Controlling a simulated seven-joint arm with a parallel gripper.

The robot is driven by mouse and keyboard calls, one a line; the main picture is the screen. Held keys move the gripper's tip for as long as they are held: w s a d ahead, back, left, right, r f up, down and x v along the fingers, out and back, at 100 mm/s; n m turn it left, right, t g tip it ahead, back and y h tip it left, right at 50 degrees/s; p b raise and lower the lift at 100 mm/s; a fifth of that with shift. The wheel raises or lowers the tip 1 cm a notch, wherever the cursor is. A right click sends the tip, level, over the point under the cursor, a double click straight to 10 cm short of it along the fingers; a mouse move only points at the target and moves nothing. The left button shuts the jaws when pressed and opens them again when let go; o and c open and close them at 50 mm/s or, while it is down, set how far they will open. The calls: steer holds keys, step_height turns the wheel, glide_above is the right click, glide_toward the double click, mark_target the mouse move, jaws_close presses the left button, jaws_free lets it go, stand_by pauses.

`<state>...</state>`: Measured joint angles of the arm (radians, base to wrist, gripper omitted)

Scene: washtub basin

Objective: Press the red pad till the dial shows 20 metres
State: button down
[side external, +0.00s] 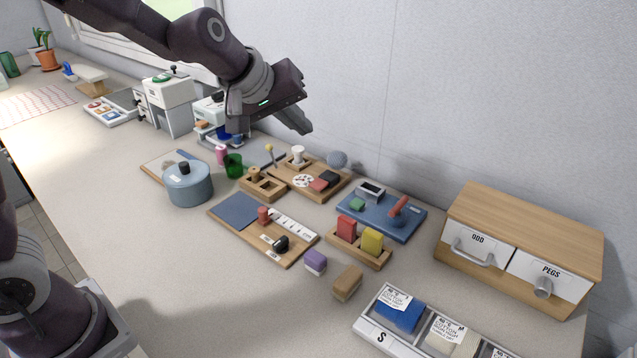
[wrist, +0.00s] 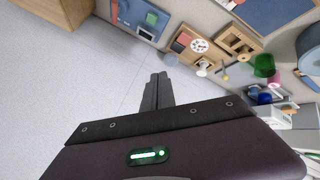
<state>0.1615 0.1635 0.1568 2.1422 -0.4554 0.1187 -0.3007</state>
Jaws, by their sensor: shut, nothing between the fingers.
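The red pad (side external: 318,184) sits on a wooden board (side external: 337,188) in the middle of the counter, beside a dark block (side external: 329,177). A round white dial (side external: 303,181) lies to the left of the pad; its reading is too small to tell. A white spool (side external: 298,155) stands at the board's back. The wrist view also shows the red pad (wrist: 184,39) and the dial (wrist: 199,45). My gripper (side external: 304,128) is shut and empty, raised in the air above and behind the board, apart from it. Its fingers (wrist: 158,78) point toward the wall in the wrist view.
A blue board (side external: 410,222) with a green block and red handle lies right of the wooden board. A blue-grey pot (side external: 189,186), a green cup (side external: 233,165) and a small wooden tray (side external: 263,190) stand left. A wooden drawer cabinet (side external: 525,235) stands far right.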

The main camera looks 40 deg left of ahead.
mark_target(317, 185)
steer(key=w+a+f+n+y, duration=0.2)
steer(key=w+a+f+n, duration=0.1)
steer(key=w+f, duration=0.4)
steer(key=shift+w+t, duration=0.3)
steer(key=shift+w, duration=0.45)
steer(key=shift+f, duration=0.1)
steer(key=shift+f, duration=4.3)
steer(key=shift+f, duration=0.1)
steer(key=shift+f, duration=0.3)
steer(key=shift+f, duration=0.7)
steer(key=shift+r, duration=1.1)
